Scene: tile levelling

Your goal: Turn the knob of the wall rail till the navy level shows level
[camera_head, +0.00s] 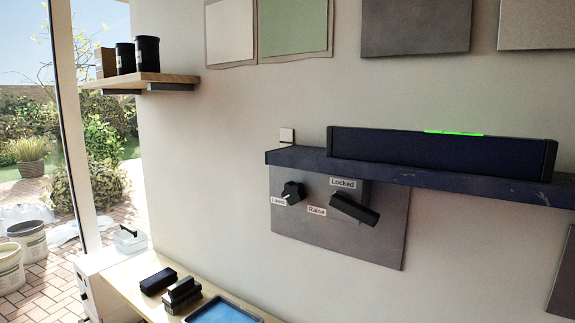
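The navy level (430,150) is a long dark bar with black end caps. It rests on the dark wall rail (300,158) at the right. A bright green strip (453,133) is lit on its top edge. Below the rail, a grey plate (385,245) carries a small black knob (292,192) with a white pointer mark, between the labels "Lower" (278,201) and "Raise" (316,211). To its right is a black lever (355,208) under the label "Locked" (343,183). Neither of my grippers is in view.
A wooden bench (140,285) at the lower left holds dark blocks (180,292) and a blue tray (222,312). A wooden shelf (155,77) with dark jars is at the upper left. Sample panels hang above the rail. The space before the knob plate looks clear.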

